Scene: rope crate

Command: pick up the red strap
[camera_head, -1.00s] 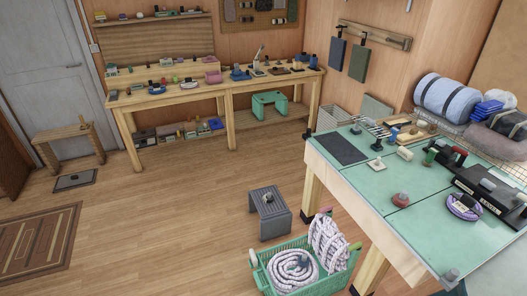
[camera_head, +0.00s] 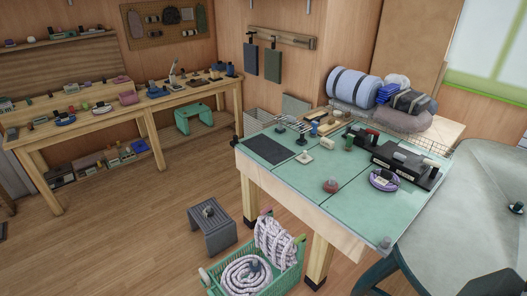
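A small red item (camera_head: 331,186) lies on the green-topped table (camera_head: 300,172), near its front edge. It may be the red strap, coiled up, but it is too small to tell. Another dark red bit (camera_head: 374,133) shows among the things at the back of the same table, and I cannot tell what it is. Neither of my grippers is in view.
A purple coil (camera_head: 384,180) and a black case (camera_head: 405,160) sit to the right on the table. A green crate (camera_head: 288,279) with white rope coils and a grey stool (camera_head: 212,230) stand on the floor at its left. A grey hull-like shape (camera_head: 465,225) fills the right. The left floor is clear.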

